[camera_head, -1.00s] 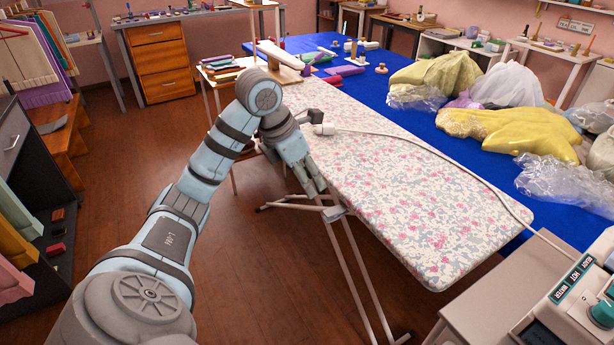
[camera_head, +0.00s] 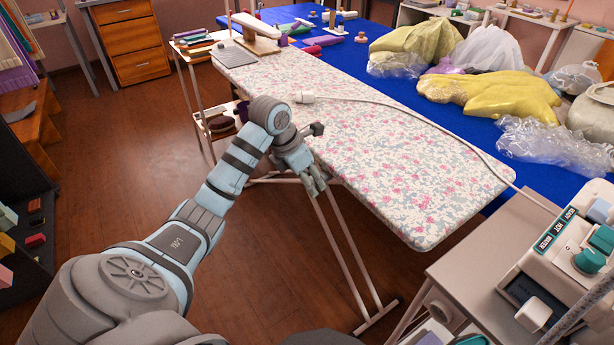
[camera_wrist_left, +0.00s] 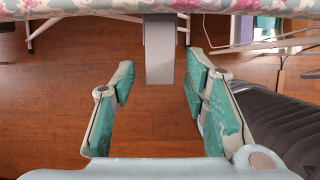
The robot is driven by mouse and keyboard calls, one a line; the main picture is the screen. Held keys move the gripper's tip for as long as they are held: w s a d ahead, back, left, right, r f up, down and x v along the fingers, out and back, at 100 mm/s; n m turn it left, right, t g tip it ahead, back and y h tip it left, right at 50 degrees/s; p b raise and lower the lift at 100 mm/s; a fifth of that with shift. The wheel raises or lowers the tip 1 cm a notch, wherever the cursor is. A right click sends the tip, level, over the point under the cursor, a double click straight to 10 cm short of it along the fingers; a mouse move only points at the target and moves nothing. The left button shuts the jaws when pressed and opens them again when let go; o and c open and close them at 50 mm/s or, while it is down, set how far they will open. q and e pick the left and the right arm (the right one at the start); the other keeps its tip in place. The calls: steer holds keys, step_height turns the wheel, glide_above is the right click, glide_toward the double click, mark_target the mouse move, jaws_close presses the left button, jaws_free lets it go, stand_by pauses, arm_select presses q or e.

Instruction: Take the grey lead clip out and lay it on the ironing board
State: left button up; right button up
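The floral ironing board (camera_head: 400,175) runs across the middle of the head view. My left gripper (camera_head: 314,186) is beside its near long edge. In the left wrist view the gripper (camera_wrist_left: 160,80) is open, with its teal-padded fingers apart. A plain grey block, apparently the grey lead clip (camera_wrist_left: 160,45), hangs down at the board's edge (camera_wrist_left: 90,6). It appears in line with the gap between the fingertips, and no finger visibly touches it. I cannot make out the clip clearly in the head view. My right gripper is not in view.
A white cord with a plug (camera_head: 306,98) lies across the board. The blue table (camera_head: 375,85) behind holds bagged garments (camera_head: 490,95). A control unit (camera_head: 575,265) stands at right. The board's legs (camera_head: 345,250) are below my gripper. Most of the board top is clear.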

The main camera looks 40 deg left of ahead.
arm_select(q)
jaws_close()
steer(key=shift+s+a, duration=0.25)
steer(key=shift+s, duration=0.5)
steer(key=shift+s+a, duration=0.2)
steer(key=shift+s, duration=0.5)
steer(key=shift+s+a, duration=0.25)
steer(key=shift+s, duration=0.7)
